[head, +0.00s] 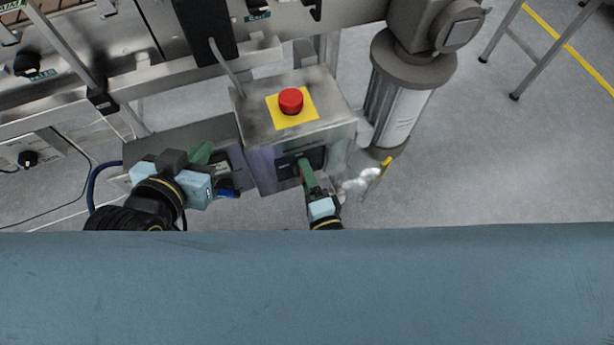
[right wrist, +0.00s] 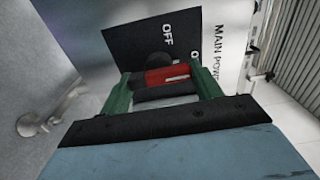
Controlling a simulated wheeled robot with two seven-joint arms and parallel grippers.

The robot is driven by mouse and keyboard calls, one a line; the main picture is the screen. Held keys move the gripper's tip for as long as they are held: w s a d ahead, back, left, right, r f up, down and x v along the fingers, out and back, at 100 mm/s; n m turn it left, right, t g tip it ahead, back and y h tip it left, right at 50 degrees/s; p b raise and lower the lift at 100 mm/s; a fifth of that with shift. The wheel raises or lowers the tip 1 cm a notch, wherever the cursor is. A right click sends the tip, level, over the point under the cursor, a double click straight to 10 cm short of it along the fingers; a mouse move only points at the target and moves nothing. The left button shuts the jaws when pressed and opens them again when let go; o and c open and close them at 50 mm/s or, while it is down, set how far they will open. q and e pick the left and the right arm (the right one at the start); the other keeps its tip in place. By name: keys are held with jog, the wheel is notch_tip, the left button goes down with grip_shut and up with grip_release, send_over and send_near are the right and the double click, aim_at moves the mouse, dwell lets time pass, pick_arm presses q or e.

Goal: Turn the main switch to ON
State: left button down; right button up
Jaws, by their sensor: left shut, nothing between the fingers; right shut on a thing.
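The main switch has a red handle (right wrist: 168,76) on a black plate (right wrist: 135,45), seen in the right wrist view. The plate carries a white "OFF" and a second label, partly hidden, that starts with "O". "MAIN POW…" is printed beside the plate. My right gripper (right wrist: 165,88) is shut on the red handle, one green finger at each end. I cannot tell which label the handle points to. In the head view my right gripper (head: 304,165) reaches the front of the metal box (head: 258,165). My left gripper (head: 206,152) is shut and empty, left of the box.
A red emergency button (head: 291,100) on a yellow plate tops the box. A grey cylinder (head: 400,100) stands to its right. A blue cable (head: 93,185) loops near my left arm. Open floor (head: 500,160) lies at right.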

pick_arm(q)
jog(key=shift+w+r, duration=0.1)
jog(key=shift+r, duration=0.05)
dwell(0.4)
pick_arm(e)
jog(key=o, duration=1)
jog(key=shift+s, duration=0.1)
pick_arm(q)
jog(key=s+a+f+g+y+p, duration=0.2)
jog(key=s+a+f+g+p, duration=0.1)
jog(key=s+f+g, duration=0.4)
jog(key=s+a, duration=0.1)
jog(key=s, duration=0.2)
jog(key=shift+a+n, duration=0.2)
jog(key=shift+n, duration=0.1)
pick_arm(e)
jog(key=v, duration=1.3)
jog(key=shift+s, duration=0.1)
